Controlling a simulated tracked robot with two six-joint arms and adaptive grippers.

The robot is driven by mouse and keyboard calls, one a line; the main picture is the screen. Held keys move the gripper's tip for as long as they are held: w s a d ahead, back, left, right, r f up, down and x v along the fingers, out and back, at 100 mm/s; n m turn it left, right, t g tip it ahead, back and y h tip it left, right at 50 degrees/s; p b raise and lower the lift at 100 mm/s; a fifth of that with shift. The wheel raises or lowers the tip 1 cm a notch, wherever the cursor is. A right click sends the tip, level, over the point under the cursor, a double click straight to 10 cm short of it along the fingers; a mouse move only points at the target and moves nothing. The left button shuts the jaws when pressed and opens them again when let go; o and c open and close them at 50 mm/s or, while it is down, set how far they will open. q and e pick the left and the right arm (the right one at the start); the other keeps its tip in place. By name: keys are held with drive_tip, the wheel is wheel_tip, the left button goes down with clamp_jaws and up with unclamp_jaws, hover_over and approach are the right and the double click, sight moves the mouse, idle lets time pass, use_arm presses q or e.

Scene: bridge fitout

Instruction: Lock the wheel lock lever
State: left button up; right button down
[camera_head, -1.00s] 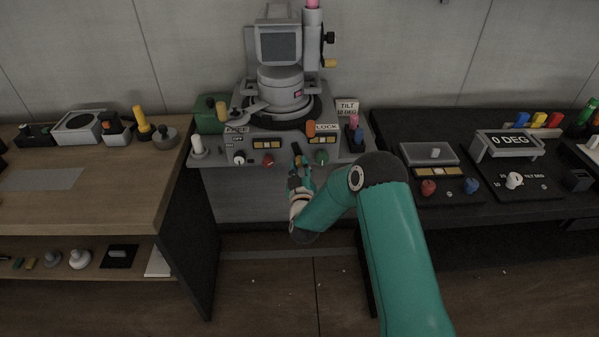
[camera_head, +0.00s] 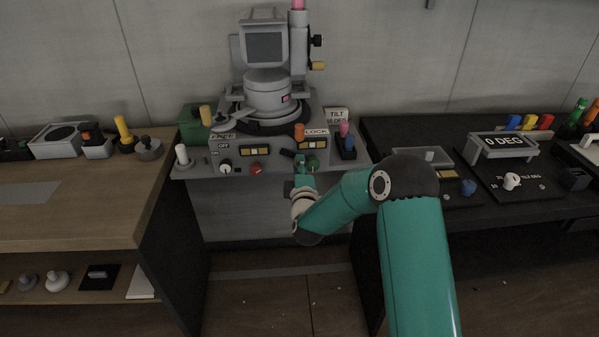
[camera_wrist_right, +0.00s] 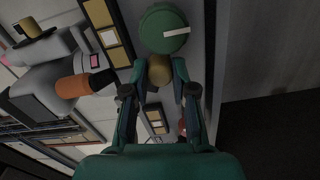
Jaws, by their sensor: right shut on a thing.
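The grey console (camera_head: 200,165) stands at the back with FREE (camera_head: 222,135) and LOCK (camera_head: 316,132) labels. My right gripper (camera_head: 304,168) is at its front edge, beside the green dial (camera_head: 313,161). In the right wrist view my right gripper (camera_wrist_right: 158,90) is shut around a tan knob (camera_wrist_right: 158,71), just below the green dial (camera_wrist_right: 165,30). The part behind this knob is hidden, so I cannot tell surely that it is the wheel lock lever. An orange handle (camera_head: 299,131) stands beside LOCK; it also shows in the wrist view (camera_wrist_right: 73,87). My left gripper is not in view.
A red knob (camera_head: 256,168) and a white-topped post (camera_head: 182,154) are left along the console front. A wooden bench (camera_head: 100,220) stands left and a black bench (camera_head: 395,130) right.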

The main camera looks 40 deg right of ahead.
drive_tip(key=shift+n, duration=0.6)
drive_tip(key=c, duration=0.9)
unclamp_jaws()
drive_tip(key=shift+r, duration=0.1)
drive_tip(key=shift+c, duration=0.2)
drive_tip(key=shift+s, duration=0.1)
drive_tip(key=shift+r, duration=0.1)
drive_tip(key=v, duration=1.2)
drive_tip(key=shift+d, duration=0.1)
